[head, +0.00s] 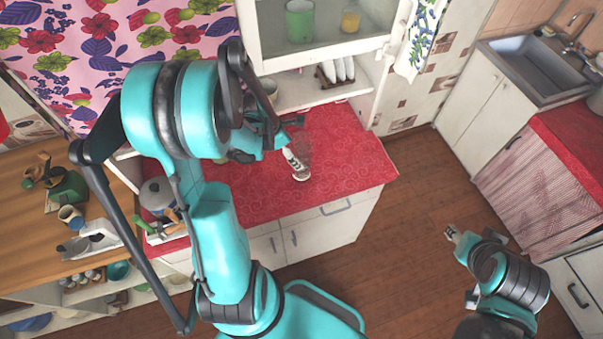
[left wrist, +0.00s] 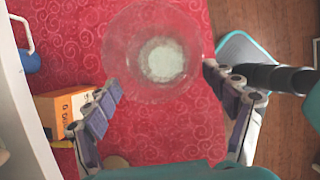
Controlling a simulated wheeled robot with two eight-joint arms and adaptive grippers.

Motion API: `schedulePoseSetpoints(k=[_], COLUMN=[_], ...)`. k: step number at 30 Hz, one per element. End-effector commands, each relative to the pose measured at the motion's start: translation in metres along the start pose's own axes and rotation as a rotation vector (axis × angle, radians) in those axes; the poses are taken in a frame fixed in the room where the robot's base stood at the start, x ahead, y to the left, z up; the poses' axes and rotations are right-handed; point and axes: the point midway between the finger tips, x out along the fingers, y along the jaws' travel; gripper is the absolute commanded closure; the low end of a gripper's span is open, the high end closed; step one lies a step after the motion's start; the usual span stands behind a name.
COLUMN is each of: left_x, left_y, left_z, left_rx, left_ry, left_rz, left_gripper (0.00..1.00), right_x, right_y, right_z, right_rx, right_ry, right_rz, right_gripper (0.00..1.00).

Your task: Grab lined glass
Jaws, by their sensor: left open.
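The clear lined glass (head: 303,172) stands on the red patterned counter (head: 350,160), near its front right part. In the left wrist view the glass (left wrist: 152,50) appears from above, with its round rim and pale base showing. My left gripper (left wrist: 160,82) is open, with one finger on each side of the near part of the glass. A small gap seems to remain at the fingers, but contact is hard to judge. In the head view my left gripper (head: 292,158) is partly hidden by its own arm. My right gripper (head: 453,235) hangs over the floor, away from the counter.
An orange box (left wrist: 66,112) lies left of the gripper in the left wrist view, with a blue object (left wrist: 30,62) farther up. A grey pot (head: 158,192) stands at the counter's left. A cabinet (head: 315,45) rises behind. The counter's right end is clear.

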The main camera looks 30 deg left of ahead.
Motion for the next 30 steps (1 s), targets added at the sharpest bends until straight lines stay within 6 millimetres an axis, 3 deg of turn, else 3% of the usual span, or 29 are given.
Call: schedulePoseSetpoints(k=[9,17,26,30], left_x=[0.046,0.048,0.048,0.048], left_y=[-0.003,-0.002,-0.003,-0.003], left_z=[0.0,0.001,0.001,0.001], left_rx=[0.002,-0.001,0.0,0.0], left_ry=[0.0,0.0,0.0,-0.001], left_rz=[0.0,0.0,0.0,0.0], left_gripper=[0.15,0.15,0.92,0.95], right_x=[0.022,0.021,0.021,0.021], right_y=[0.0,0.0,0.0,0.0], right_z=[0.015,0.015,0.015,0.015], right_rx=[0.0,0.0,0.0,0.0], right_ry=[0.0,0.0,0.0,0.0], right_rz=[0.0,0.0,0.0,0.0], right_gripper=[0.6,0.6,0.6,0.6])
